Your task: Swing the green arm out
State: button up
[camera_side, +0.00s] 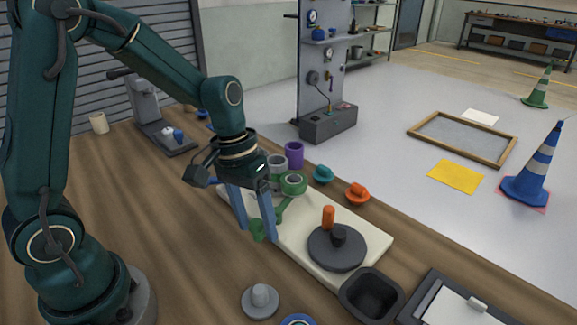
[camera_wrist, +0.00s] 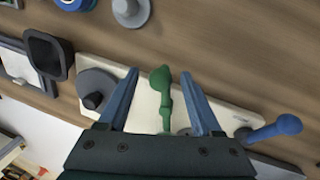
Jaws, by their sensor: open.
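The green arm (camera_side: 281,209) runs from a green round hub (camera_side: 293,184) on a cream board (camera_side: 372,241) toward the near left edge. Its knobbed free end shows in the wrist view (camera_wrist: 161,82). My gripper (camera_side: 256,232) points down over this end. It is open, with two blue fingers. In the wrist view my gripper (camera_wrist: 158,76) has one finger on each side of the green arm, with gaps on both sides. The hub is mostly hidden by my gripper in the wrist view.
Grey and purple cylinders (camera_side: 293,154) stand behind the hub. A black bin (camera_side: 371,294) and grey knobbed disc (camera_side: 260,301) are nearby.

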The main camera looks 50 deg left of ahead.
jog(key=shift+d+f, duration=0.15)
jog(key=shift+f, duration=0.5)
grip_shut()
jog(key=shift+r, duration=0.1)
dwell(0.9)
